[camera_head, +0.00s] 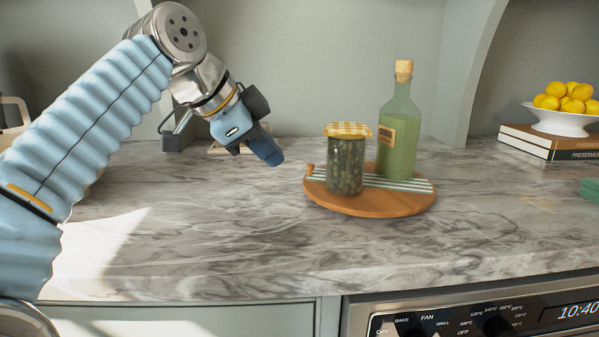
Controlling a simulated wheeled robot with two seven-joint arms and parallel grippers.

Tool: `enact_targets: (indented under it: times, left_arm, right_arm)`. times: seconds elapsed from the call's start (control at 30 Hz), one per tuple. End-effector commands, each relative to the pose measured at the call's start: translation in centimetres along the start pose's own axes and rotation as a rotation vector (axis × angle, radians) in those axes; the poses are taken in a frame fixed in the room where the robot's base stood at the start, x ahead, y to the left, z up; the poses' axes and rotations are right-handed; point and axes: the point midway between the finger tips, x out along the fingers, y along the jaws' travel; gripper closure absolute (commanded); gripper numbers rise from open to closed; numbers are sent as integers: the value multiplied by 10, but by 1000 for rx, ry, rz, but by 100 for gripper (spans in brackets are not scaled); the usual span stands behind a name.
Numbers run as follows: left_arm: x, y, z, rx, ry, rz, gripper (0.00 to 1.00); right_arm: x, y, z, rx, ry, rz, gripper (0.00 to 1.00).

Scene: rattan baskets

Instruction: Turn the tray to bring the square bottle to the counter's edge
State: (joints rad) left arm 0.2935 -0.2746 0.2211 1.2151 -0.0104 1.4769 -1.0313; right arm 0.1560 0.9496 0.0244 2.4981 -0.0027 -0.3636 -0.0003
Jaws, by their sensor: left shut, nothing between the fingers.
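The round wooden tray (385,206) lies on the marble counter, with a small peg (309,170) at its left rim and a green-striped cloth (412,185) across it. The square bottle (400,135), green with a cork and a tan label, stands upright at the tray's back right. A dark-filled jar (346,167) with a checked yellow lid stands on its front left. My left gripper (272,156) is shut and empty, above the counter to the left of the tray, apart from it. My right gripper is not in view.
A white bowl of lemons (562,122) stands on stacked books (549,146) at the right. A green object (590,188) lies at the right edge. An oven panel (480,312) sits below the counter's front edge. The counter in front of the tray is clear.

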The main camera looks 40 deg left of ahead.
Motion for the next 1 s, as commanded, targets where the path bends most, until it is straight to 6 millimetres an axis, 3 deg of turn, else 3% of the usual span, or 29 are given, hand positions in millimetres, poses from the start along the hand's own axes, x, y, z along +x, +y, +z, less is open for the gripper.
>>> enact_targets:
  times: [0.1, 0.2, 0.3, 0.47, 0.9, 1.0]
  left_arm:
    - [-15, 7, -1, 390, -49, -94, 100]
    - [-26, 9, -1, 617, -93, -142, 100]
    - [-31, 10, -2, 737, -121, -166, 100]
    - [-22, 8, -1, 778, -132, -170, 100]
    - [64, -9, 5, 771, -130, -167, 100]
    - [74, -20, -4, 772, -129, -168, 100]
  right_arm:
    - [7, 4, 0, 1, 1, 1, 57]
    - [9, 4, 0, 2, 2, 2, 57]
    - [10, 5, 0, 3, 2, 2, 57]
    - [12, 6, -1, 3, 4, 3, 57]
    - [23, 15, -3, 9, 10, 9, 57]
    - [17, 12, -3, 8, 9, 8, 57]
